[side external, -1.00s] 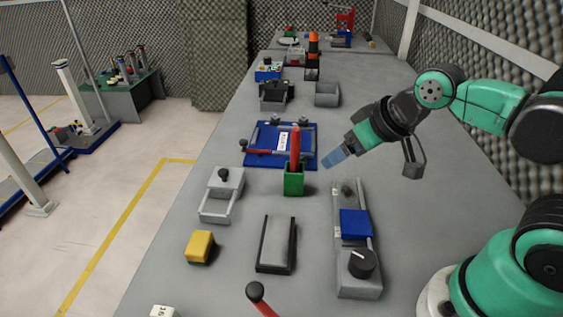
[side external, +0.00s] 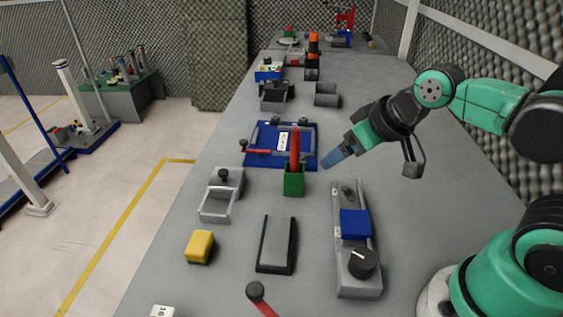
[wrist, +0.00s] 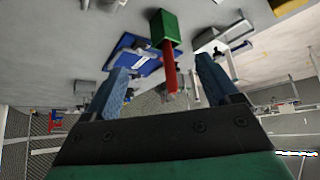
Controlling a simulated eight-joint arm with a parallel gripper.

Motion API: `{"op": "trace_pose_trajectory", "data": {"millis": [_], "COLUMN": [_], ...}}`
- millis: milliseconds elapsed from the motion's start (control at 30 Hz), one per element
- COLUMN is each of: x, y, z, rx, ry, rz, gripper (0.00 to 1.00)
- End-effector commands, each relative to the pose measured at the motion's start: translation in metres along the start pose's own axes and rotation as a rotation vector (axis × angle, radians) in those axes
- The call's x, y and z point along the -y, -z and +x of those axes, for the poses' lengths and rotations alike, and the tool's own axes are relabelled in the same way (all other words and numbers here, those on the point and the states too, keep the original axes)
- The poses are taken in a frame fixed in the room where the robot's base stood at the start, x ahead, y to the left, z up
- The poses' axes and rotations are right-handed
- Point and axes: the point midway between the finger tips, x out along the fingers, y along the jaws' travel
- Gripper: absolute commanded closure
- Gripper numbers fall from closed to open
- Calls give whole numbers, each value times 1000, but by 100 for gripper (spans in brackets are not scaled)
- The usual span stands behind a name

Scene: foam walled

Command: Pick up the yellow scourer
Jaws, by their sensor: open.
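The yellow scourer (side external: 200,246) is a small block lying on the grey table, near its left edge, in the side external view. A sliver of yellow at the top right corner of the wrist view (wrist: 279,4) looks like the same scourer. My gripper (side external: 334,158) is held above the table, up and to the right of the scourer and well apart from it. In the wrist view its two blue fingers (wrist: 160,85) are spread, and nothing is gripped between them.
A green holder (side external: 293,183) with a red-handled tool stands left of my gripper. A grey open frame (side external: 221,196), a dark-sided grey block (side external: 277,244) and a grey unit with a blue slider and black knob (side external: 357,265) surround the scourer's area. Bare table lies around the scourer.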

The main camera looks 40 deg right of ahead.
Motion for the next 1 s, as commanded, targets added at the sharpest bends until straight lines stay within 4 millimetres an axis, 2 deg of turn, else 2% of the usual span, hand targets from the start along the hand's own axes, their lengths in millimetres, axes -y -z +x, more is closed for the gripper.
{"op": "trace_pose_trajectory", "data": {"millis": [167, 267, 400, 567, 667, 800, 900, 1000], "x": [13, 31, 67, 115, 147, 189, 210, 223], "y": [14, 31, 53, 66, 65, 54, 43, 35], "z": [1, 5, 20, 46, 66, 92, 106, 115], "rx": [45, 101, 180, 249, 279, 300, 304, 303], "ry": [30, 76, 171, 305, 405, 548, 633, 692], "rz": [-171, -404, -802, -1258, -1541, -1893, -2077, -2195], "gripper": [18, 18, 18, 18, 18, 18, 18, 18]}}
